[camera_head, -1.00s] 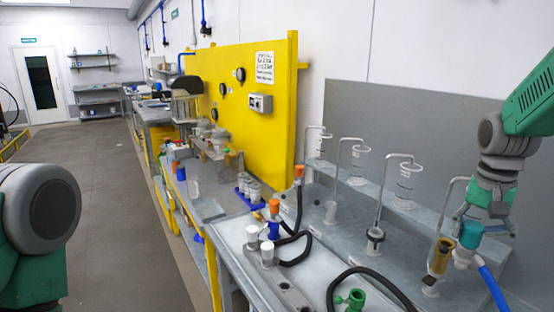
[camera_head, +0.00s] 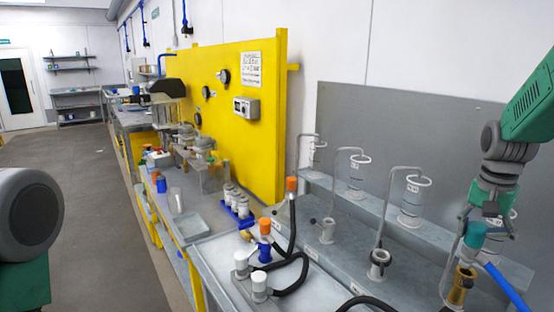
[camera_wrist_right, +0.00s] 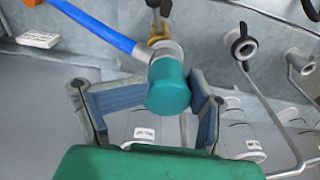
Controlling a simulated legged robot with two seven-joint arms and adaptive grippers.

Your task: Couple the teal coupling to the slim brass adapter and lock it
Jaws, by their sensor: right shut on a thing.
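The teal coupling (camera_head: 475,235) is held by my right gripper (camera_head: 488,222). It also shows between the two fingers in the right wrist view (camera_wrist_right: 169,90). A pale metal collar and a blue hose (camera_wrist_right: 100,27) are joined to it. The brass adapter (camera_head: 461,287) stands upright on the bench under a bent grey pipe, below and slightly left of the coupling. In the right wrist view it is partly hidden behind the coupling's collar. The two appear apart in the head view; whether they touch is hard to tell. My left gripper is out of view.
A grey adapter with a black ring (camera_head: 380,260) stands left of the brass one, with bent pipes and clear cylinders (camera_head: 412,202) behind. Black hoses and white-capped fittings (camera_head: 259,283) lie nearer. A yellow panel (camera_head: 225,110) stands behind the left bench.

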